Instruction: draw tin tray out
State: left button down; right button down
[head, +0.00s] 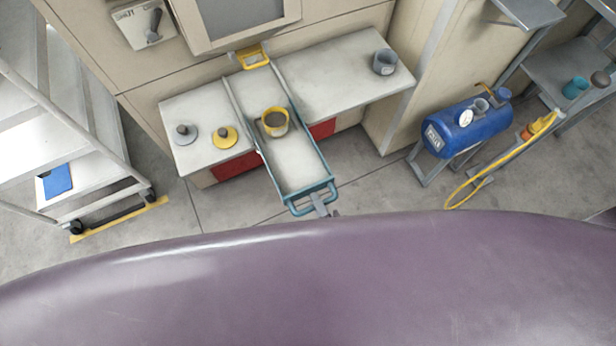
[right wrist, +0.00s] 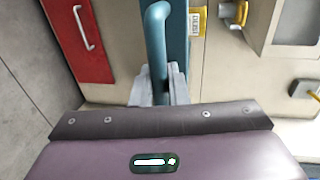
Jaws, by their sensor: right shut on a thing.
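The tin tray (head: 297,165) is a long grey tray with a teal front edge and a teal bar handle (head: 303,208). It lies between rails on the grey counter and its front end sticks out past the counter edge. A yellow tin (head: 274,122) with a dark inside stands on it. My right gripper (head: 319,205) is at the handle, shut on it. In the right wrist view the grey fingers (right wrist: 158,92) close around the teal handle (right wrist: 157,50). My left gripper is not in view.
A grey lidded piece (head: 184,134) and a yellow one (head: 225,137) sit left on the counter (head: 335,65); a grey tin (head: 384,62) stands right. A blue tank (head: 467,128) stands right and a shelf trolley (head: 90,170) left. Floor in front is clear.

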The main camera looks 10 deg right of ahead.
jog(key=shift+f+p+v, duration=0.15)
jog(key=shift+v, duration=0.55)
jog(key=shift+f+p+v, duration=0.15)
jog(key=shift+v, duration=0.6)
jog(key=c, duration=1.5)
grip_release()
jog(key=shift+b+v, duration=0.45)
jog(key=shift+v, duration=3.55)
